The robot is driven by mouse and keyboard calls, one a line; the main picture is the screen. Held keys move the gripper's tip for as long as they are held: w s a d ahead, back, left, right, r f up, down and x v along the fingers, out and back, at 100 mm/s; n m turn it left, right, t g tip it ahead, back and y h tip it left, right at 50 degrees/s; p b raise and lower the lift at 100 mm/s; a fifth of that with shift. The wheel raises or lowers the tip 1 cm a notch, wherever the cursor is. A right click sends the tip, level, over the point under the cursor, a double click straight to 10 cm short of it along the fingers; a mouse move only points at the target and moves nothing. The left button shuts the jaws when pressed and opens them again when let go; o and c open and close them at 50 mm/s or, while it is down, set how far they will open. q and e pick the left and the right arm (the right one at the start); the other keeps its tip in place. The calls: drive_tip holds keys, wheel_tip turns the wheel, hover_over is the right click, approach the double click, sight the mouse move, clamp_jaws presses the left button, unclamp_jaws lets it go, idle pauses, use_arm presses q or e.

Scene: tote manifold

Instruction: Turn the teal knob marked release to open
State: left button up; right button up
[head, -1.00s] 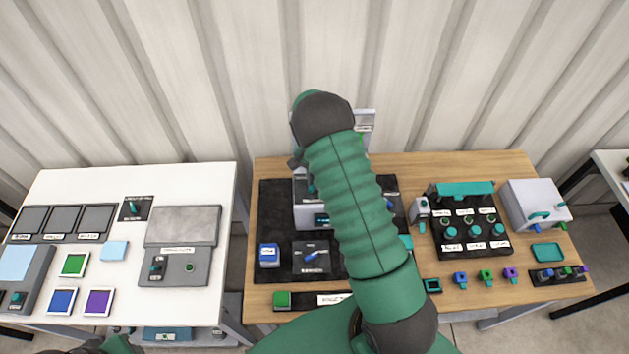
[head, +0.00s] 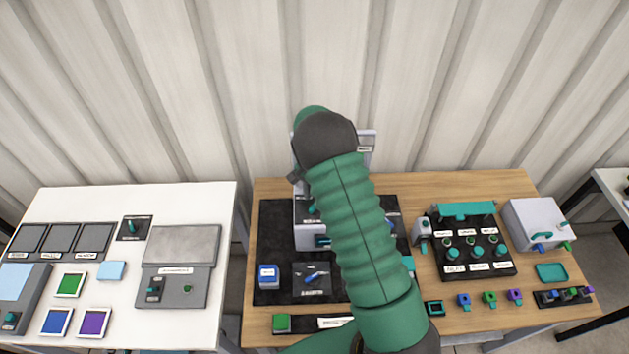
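Several teal knobs are in view, but the labels are too small to read, so I cannot tell which is marked release. Teal knobs (head: 477,253) sit in a row on a black panel (head: 490,270) on the wooden table. Another teal knob (head: 312,209) shows on a grey box (head: 303,236), partly hidden by my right arm. More are on the white table, one on a small black plate (head: 131,228) and one on a grey panel (head: 153,284). My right gripper (head: 296,178) is mostly hidden by its own arm above the grey box; its fingers cannot be made out. My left gripper is out of view.
A blue block (head: 268,277) and a blue-handled switch (head: 315,275) are left of my arm. A grey box with handles (head: 535,222) stands at the right of the wooden table (head: 390,185). Small coloured pieces (head: 489,299) lie in front. A gap separates the white table (head: 110,200).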

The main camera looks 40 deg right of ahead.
wheel_tip(320, 180, up, 14)
drive_tip(key=b, duration=0.3)
drive_tip(key=shift+r, duration=0.2)
drive_tip(key=shift+f, duration=0.1)
